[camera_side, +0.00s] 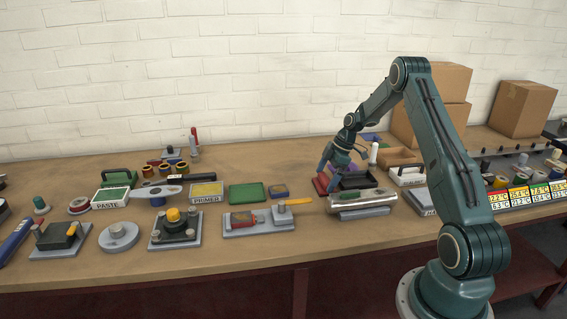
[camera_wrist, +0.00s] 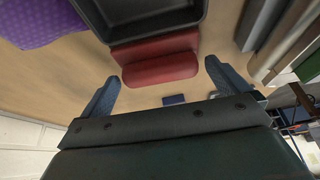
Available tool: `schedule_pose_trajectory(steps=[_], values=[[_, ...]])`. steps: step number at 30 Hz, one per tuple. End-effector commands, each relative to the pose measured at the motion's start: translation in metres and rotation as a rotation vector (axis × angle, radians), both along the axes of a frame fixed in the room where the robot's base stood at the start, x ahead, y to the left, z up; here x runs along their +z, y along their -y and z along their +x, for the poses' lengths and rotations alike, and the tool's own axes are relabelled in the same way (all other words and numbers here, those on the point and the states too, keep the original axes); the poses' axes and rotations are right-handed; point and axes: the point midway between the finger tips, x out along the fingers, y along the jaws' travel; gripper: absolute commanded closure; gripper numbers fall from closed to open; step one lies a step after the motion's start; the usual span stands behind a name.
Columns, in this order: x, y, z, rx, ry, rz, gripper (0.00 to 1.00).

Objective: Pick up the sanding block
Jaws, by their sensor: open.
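A red block (camera_wrist: 160,62) with a rounded front part shows in the wrist view, directly beside a black tray (camera_wrist: 150,18). I take it as the sanding block, though no label shows. In the side view the red block (camera_side: 320,184) lies at the left edge of the black tray, partly hidden by my gripper. My gripper (camera_side: 338,170) is above it, pointing down. In the wrist view my gripper (camera_wrist: 162,72) is open and empty, with one blue finger on each side of the block and clear space to both. The height gap is hard to tell.
A purple piece (camera_wrist: 38,20) lies beside the tray. A metal cylinder on a stand (camera_side: 362,199) is in front of the gripper.

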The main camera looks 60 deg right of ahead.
Motion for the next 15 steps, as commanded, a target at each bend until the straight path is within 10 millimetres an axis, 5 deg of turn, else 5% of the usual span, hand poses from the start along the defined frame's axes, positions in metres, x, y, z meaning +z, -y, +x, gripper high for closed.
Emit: schedule_pose_trajectory(steps=[15], values=[[-0.0135,-0.0040,0.0041,-0.001,0.000,-0.001,0.00]])
